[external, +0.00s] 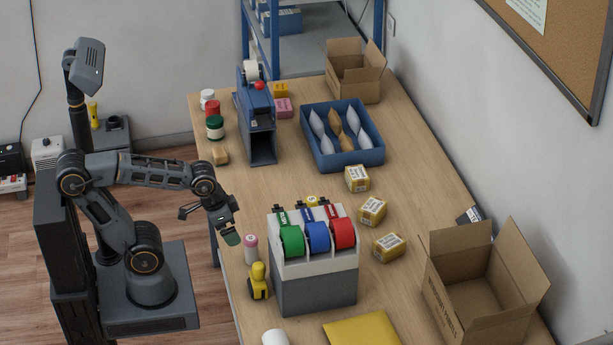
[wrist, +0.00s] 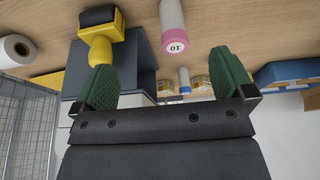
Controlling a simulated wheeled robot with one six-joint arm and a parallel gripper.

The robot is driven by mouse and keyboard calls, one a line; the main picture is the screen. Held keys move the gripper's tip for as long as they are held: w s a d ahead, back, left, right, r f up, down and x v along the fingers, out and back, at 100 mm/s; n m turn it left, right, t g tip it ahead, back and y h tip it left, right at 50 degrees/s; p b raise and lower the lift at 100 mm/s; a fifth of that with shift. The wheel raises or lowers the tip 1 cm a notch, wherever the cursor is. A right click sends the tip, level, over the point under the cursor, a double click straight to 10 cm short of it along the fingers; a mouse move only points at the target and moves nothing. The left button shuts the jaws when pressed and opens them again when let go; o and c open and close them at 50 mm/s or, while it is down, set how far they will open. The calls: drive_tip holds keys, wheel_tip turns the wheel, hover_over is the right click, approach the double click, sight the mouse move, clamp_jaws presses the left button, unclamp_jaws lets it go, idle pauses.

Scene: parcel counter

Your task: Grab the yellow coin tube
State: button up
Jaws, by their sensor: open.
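A small yellow round top (external: 312,200) shows just behind the tape dispenser (external: 315,290) in the external view. It may be the yellow coin tube; its body is hidden by the dispenser. In the wrist view I cannot make out a yellow tube. A white tube with a pink end (external: 251,248) stands left of the dispenser; it also shows in the wrist view (wrist: 172,28), marked with a number. My gripper (external: 231,237) is open and empty, left of the pink-ended tube over the table's left edge. Its green fingers (wrist: 166,76) are spread wide in the wrist view.
A yellow stamp (external: 258,280) stands beside the dispenser's left side. Several small parcels (external: 372,211) lie to its right. An open carton (external: 455,285) is at the right, and a blue tray (external: 372,156) lies farther back.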

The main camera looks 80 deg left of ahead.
drive_tip(key=c, duration=0.5)
drive_tip(key=shift+c, duration=0.2)
